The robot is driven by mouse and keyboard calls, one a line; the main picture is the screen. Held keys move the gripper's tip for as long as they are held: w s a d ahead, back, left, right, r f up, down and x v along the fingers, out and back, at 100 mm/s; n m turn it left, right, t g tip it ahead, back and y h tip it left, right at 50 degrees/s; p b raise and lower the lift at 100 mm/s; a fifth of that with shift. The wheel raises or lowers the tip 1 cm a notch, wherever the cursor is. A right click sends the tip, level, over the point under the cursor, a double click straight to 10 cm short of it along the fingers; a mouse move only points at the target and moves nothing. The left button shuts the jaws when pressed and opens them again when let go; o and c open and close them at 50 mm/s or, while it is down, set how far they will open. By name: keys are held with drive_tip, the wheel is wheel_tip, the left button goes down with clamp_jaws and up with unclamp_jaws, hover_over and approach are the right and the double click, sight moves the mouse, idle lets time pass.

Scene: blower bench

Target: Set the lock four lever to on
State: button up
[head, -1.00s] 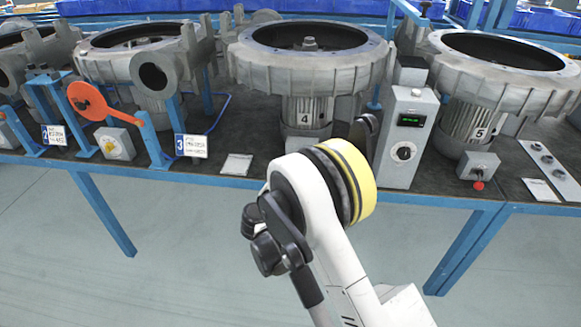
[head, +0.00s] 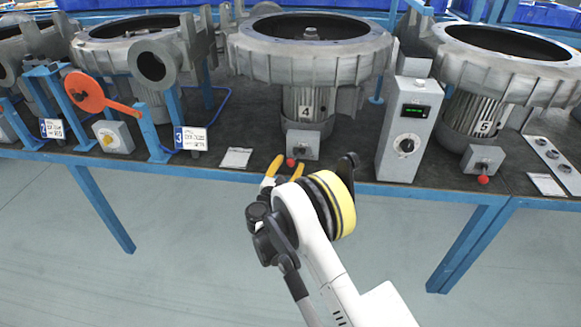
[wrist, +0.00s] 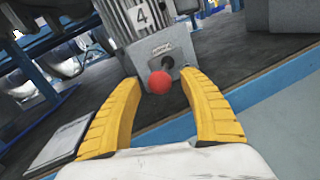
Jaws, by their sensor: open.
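The lock four lever is a small lever with a red ball knob (wrist: 160,82) on the front of a grey box (wrist: 152,52) below the motor marked 4. In the head view the grey box (head: 304,146) stands near the bench's front edge, with the red knob (head: 291,163) at its lower left. My gripper (head: 285,168) has yellow fingers, open and empty, just in front of the box. In the wrist view my gripper (wrist: 160,98) has its fingers spread either side of the knob, which appears between the tips. I cannot tell whether they touch it.
A grey control box (head: 407,130) with a green display stands to the right. A second lever box (head: 481,160) with a red knob sits by motor 5. A white card (head: 236,158) lies flat to the left. The blue bench edge (head: 215,176) runs below.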

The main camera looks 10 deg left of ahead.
drive_tip(key=shift+w+d, duration=0.1)
drive_tip(key=shift+w, duration=0.25)
drive_tip(key=shift+r, duration=0.1)
clamp_jaws()
